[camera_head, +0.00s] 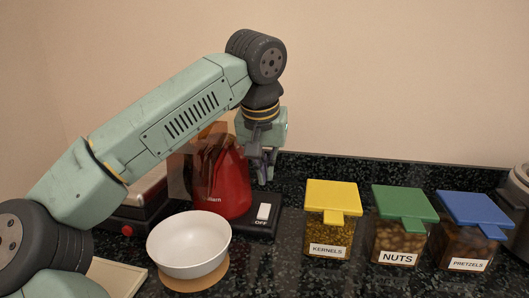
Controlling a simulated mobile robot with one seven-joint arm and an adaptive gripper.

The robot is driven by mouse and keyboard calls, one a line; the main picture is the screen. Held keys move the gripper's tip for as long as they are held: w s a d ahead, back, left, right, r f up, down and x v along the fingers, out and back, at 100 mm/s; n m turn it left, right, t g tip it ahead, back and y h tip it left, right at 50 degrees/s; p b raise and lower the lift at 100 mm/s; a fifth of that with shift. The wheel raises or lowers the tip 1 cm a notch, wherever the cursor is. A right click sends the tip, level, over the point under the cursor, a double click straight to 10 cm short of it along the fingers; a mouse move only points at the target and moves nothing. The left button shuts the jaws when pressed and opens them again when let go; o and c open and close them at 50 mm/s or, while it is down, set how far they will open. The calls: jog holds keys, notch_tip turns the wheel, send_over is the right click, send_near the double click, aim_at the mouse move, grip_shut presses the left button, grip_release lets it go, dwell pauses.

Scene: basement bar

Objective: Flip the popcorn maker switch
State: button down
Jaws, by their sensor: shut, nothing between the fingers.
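The red popcorn maker (234,184) stands on a black base on the dark counter, partly hidden behind my arm. Its white rocker switch (263,211) sits on the right part of the base, above a label reading OFF. My gripper (266,180) points down just behind and above the switch, close to the right side of the red body. Its fingers are shut and empty. I cannot tell whether the fingertips touch the base.
A white bowl (188,243) sits on a round brown mat in front of the maker. Jars of kernels (330,226), nuts (397,235) and pretzels (463,244) stand to the right. A dark appliance (142,215) with a red knob is at left. The wall is close behind.

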aim_at(267, 205)
jog(key=x, duration=0.6)
jog(key=shift+s+f+p, duration=0.35)
jog(key=shift+p, duration=0.05)
jog(key=shift+w+f, duration=0.2)
jog(key=shift+f, duration=0.2)
jog(key=shift+s, duration=0.2)
jog(key=shift+s+a+r, duration=0.15)
jog(key=shift+s+r, duration=0.1)
jog(key=shift+s, duration=0.3)
jog(key=v, duration=1.2)
